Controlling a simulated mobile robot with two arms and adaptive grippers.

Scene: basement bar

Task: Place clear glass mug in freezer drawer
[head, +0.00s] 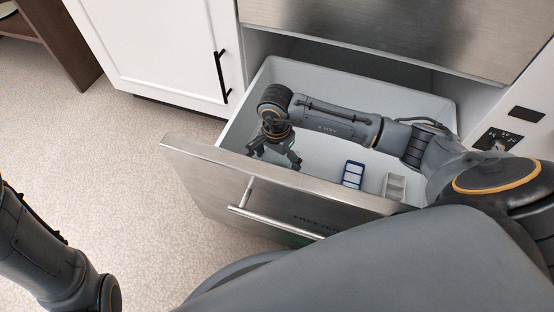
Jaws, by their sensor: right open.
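The freezer drawer (228,130) is pulled open below a steel panel. It has a pale grey inside and a brushed steel front with a bar handle. My right arm reaches in over the drawer from the right. My right gripper (276,157) points down inside the drawer's left part, with its fingers spread open. I cannot make out a clear glass mug in the head view; the drawer front hides part of the floor below the gripper. My left arm shows at the lower left, and its gripper is out of the picture.
A blue and white item (352,174) and a pale grey divided tray (395,186) are in the drawer's right part. A white cabinet (160,50) with a black handle stands at the left. The speckled floor (110,150) is clear; dark wooden furniture (55,35) stands far left.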

